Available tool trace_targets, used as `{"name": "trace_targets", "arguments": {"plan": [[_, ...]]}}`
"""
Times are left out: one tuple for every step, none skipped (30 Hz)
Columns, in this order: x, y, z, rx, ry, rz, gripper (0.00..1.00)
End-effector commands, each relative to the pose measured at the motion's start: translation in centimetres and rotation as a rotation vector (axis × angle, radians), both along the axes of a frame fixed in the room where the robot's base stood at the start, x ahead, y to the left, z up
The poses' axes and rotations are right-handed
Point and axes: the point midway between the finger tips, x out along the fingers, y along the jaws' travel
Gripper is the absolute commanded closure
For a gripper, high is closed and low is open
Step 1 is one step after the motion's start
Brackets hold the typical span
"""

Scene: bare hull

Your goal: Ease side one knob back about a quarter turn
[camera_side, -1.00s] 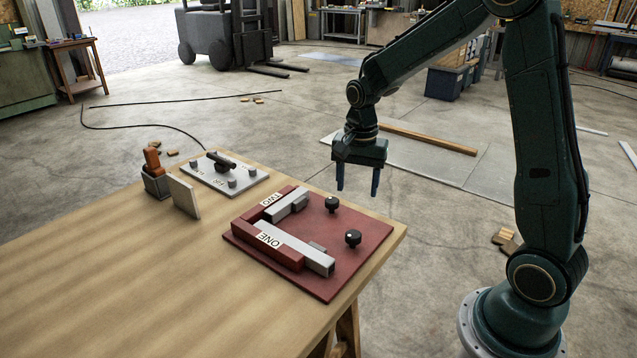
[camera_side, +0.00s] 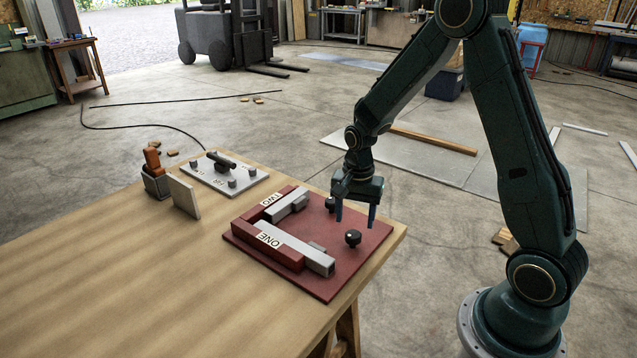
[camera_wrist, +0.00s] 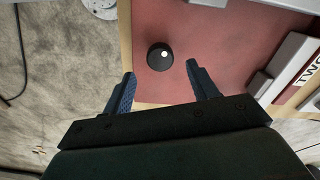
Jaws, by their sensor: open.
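The dark red board (camera_side: 345,272) lies on the table with two pale bars, labelled ONE (camera_side: 270,239) and TWO (camera_side: 272,199). The black side one knob (camera_side: 353,237) stands on the board near the ONE bar's end. The other black knob (camera_side: 331,203) is partly hidden behind a finger. My gripper (camera_side: 356,218) is open and empty above the board, just behind the side one knob. In the wrist view, a black knob with a white dot (camera_wrist: 159,57), apparently side one's, shows ahead of and between my open fingers (camera_wrist: 160,88). Nothing touches it.
A pale grey plate with a dark handle and several posts (camera_side: 210,176) lies at the table's back. Left of it are an upright pale panel (camera_side: 184,196) and a grey holder with an orange piece (camera_side: 156,180). The table (camera_side: 120,265) is clear at the front left.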

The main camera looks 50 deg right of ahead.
Motion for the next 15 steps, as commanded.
{"name": "trace_targets", "arguments": {"plan": [[-0.1,0.0,-0.8,0.001,0.003,0.0,0.41],[-0.1,0.0,-1.2,0.001,0.003,0.0,0.41],[-0.1,0.0,-1.7,0.001,0.003,0.0,0.41],[-0.1,0.0,-2.1,0.0,0.002,0.0,0.41],[-0.1,0.0,-2.4,0.0,0.002,0.0,0.41],[0.0,0.0,-2.8,0.0,0.002,0.0,0.41],[0.0,0.0,-3.1,0.0,0.002,0.0,0.41],[0.0,0.0,-3.4,-0.001,0.002,0.0,0.41],[0.0,0.0,-3.7,-0.001,0.002,0.0,0.41],[0.0,0.0,-3.9,-0.001,0.002,0.0,0.41],[0.0,0.0,-4.1,0.0,0.001,0.0,0.41],[0.0,0.0,-4.3,0.0,0.001,0.0,0.41],[0.0,0.0,-4.4,0.0,0.001,0.0,0.41],[0.0,0.0,-4.5,-0.001,0.0,0.0,0.41],[0.0,0.0,-4.6,-0.001,0.0,0.0,0.41]]}}
